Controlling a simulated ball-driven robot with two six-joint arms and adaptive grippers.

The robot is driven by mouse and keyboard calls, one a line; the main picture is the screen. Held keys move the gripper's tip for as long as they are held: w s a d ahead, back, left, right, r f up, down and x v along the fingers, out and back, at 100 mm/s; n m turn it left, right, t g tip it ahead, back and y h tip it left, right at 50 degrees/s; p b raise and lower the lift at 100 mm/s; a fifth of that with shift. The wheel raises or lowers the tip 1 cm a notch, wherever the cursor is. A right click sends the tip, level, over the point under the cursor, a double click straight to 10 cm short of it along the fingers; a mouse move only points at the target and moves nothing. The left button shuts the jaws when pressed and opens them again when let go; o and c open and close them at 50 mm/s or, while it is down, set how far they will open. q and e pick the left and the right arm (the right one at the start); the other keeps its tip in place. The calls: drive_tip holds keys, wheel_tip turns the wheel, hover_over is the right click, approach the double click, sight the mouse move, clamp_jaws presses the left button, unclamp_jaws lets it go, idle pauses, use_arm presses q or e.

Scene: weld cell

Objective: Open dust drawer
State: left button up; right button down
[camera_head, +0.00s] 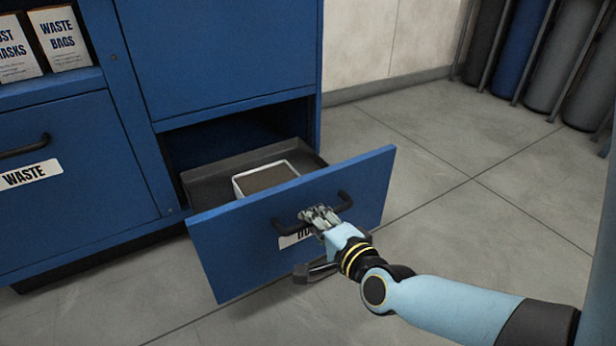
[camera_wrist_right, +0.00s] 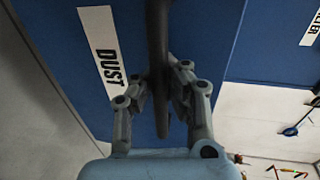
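The blue dust drawer (camera_head: 350,185) stands pulled out of the cabinet, with its grey inside showing. A white-rimmed tray (camera_head: 238,186) with dark contents sits in it. The drawer's dark bar handle (camera_head: 345,201) runs across its front. My left gripper is not in view.
The WASTE drawer (camera_head: 60,190) is shut at the left. Gas cylinders (camera_head: 520,50) stand at the back right. The grey floor (camera_head: 470,215) around the drawer is clear.

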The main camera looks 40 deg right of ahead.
drive_tip(key=shift+s+r, duration=0.1)
drive_tip(key=shift+s, duration=0.2)
drive_tip(key=c, duration=1.3)
unclamp_jaws()
drive_tip(key=shift+s+a, duration=0.1)
drive_tip(key=v, duration=1.2)
